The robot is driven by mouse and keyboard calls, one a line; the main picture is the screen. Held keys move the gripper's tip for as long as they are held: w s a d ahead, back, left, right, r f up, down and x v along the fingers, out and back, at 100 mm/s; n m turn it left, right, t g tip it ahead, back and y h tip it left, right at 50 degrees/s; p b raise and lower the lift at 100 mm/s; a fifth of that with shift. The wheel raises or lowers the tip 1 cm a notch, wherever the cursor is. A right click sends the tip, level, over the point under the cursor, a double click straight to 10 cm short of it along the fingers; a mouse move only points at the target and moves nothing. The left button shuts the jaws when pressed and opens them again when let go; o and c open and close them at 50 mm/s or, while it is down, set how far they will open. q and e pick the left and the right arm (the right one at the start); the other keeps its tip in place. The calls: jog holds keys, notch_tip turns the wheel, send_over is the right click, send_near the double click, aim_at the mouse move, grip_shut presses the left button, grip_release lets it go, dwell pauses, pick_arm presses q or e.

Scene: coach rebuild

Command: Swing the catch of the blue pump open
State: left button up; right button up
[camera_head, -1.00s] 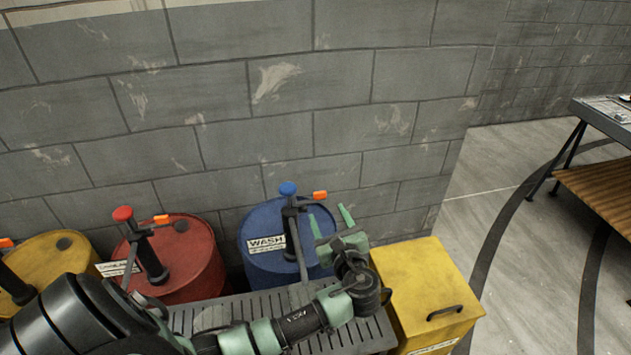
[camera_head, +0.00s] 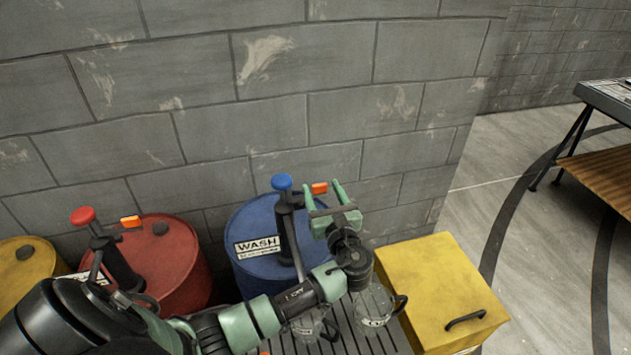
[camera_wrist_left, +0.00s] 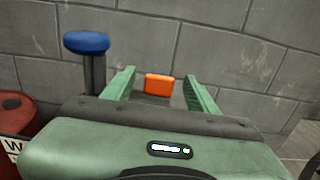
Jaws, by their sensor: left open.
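The blue pump (camera_head: 285,225) stands on the blue WASH drum (camera_head: 247,262), with a blue knob (camera_head: 282,182) on top. Its orange catch (camera_head: 319,188) sticks out to the right of the pump's top. My left gripper (camera_head: 322,190) is open, its green fingers pointing up and away beside the catch. In the left wrist view the orange catch (camera_wrist_left: 159,84) shows between the two open fingers, apart from both, and the blue knob (camera_wrist_left: 86,42) is to their left. How far the catch lies beyond the fingertips is hard to tell. My right gripper is not in view.
A red drum (camera_head: 165,262) with a red-knobbed pump and a yellow drum (camera_head: 24,270) stand left. Clear jugs (camera_head: 372,312) are on a slatted grey stand (camera_head: 345,342) under my arm. A yellow box (camera_head: 440,285) stands right. A grey block wall (camera_head: 330,80) rises close behind.

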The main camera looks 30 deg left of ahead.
aim_at(319, 184)
pick_arm(q)
jog(key=b+x, duration=0.2)
jog(key=x, duration=0.3)
jog(key=shift+f, duration=0.15)
jog(key=shift+w+a+b, duration=0.25)
jog(key=shift+b, duration=0.1)
jog(key=shift+r, duration=0.25)
grip_shut()
jog(key=shift+f, duration=0.1)
dwell(0.6)
